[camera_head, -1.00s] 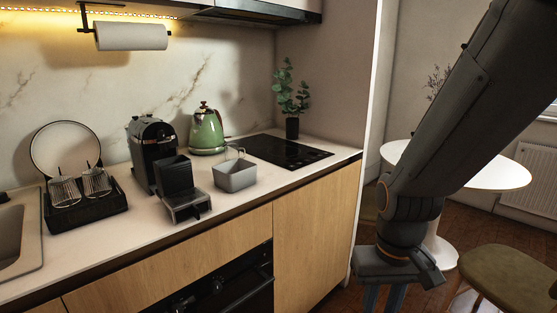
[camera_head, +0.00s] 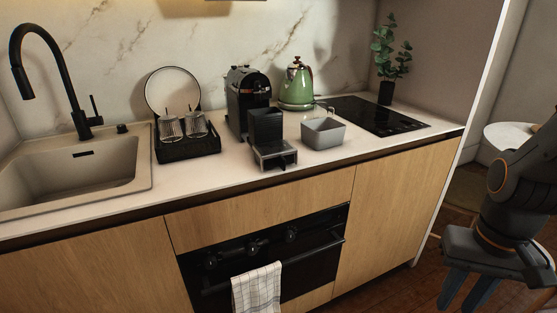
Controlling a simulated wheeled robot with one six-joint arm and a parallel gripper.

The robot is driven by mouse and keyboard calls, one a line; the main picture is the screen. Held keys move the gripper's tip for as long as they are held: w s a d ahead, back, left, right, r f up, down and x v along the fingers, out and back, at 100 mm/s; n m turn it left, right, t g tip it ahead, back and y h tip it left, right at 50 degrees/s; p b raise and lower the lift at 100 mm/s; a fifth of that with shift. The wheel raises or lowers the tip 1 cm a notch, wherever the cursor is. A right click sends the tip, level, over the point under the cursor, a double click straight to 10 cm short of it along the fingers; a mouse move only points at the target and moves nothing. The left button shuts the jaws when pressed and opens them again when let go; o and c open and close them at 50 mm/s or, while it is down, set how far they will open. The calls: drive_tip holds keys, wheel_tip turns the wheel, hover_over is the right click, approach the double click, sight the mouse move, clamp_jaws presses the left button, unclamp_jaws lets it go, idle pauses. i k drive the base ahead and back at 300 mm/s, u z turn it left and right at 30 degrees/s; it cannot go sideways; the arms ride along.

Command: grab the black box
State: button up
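The black box (camera_head: 266,127) stands upright on the counter, on or just behind a low grey stand (camera_head: 275,156) in front of the black coffee machine (camera_head: 247,92). I cannot tell exactly what its base rests on. My gripper (camera_head: 466,292) hangs at the lower right, pointing down, over the floor beside the cabinets. Its two bluish fingers are apart with nothing seen between them, and their tips are near the picture's bottom edge. It is well to the right of the box and lower than the counter top.
A grey open bin (camera_head: 323,133) stands right of the box, with a green kettle (camera_head: 297,85) behind. A dish rack (camera_head: 187,147) with glasses and the sink (camera_head: 75,175) are left. The hob (camera_head: 372,116) and plant (camera_head: 390,57) are right. A towel (camera_head: 257,289) hangs on the oven.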

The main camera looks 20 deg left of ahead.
sight(266, 124)
drive_tip(key=k, duration=0.65)
drive_tip(key=u, duration=0.6)
drive_tip(key=i, duration=0.6)
drive_tip(key=u, duration=0.75)
drive_tip(key=i, duration=0.55)
drive_tip(key=u, duration=0.05)
